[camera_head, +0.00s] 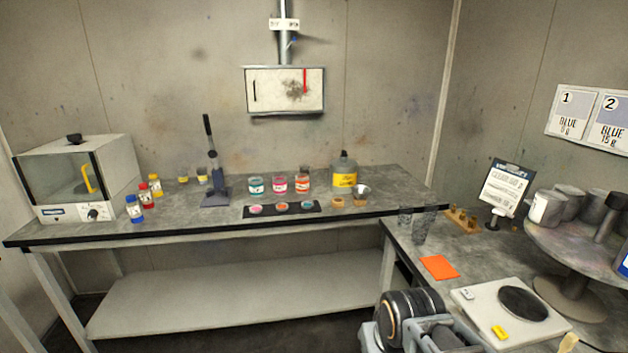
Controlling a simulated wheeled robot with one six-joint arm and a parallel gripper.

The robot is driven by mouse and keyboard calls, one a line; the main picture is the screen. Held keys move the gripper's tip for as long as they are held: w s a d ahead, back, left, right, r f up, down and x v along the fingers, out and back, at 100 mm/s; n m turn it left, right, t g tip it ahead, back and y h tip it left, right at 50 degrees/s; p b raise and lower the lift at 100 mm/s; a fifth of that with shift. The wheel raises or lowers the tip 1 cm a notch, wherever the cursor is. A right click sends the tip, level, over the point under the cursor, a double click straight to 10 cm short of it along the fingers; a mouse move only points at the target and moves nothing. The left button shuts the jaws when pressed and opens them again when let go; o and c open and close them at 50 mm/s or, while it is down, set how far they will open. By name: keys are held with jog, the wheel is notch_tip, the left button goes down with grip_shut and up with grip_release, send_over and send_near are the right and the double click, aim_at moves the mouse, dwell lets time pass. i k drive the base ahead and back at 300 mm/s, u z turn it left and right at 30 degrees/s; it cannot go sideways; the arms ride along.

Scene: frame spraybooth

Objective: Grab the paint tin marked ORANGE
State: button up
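No tin with a readable ORANGE mark shows. Several grey tins stand on a round raised stand (570,243) at the right edge. The front left tin (546,210) has a white label too small to read. A tin with a blue label (625,262) is cut off by the right edge. On the back bench, three small labelled jars stand in a row: teal (256,187), pink-red (280,186) and orange-red (302,185). Part of my arm shows at the bottom, right of the middle; its gripper fingers cannot be seen.
An orange square (439,267) and a white scale (480,306) lie on the right bench, near clear cups (422,228) and a sign (502,187). The back bench (170,219) holds a glass-fronted machine (75,180), a lever press (214,180) and a yellow-labelled jug (344,177).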

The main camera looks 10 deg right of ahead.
aim_at(302, 179)
jog(key=z, duration=0.15)
jog(key=i, duration=1.35)
jog(key=u, duration=0.7)
jog(key=i, duration=0.85)
jog(key=u, duration=0.4)
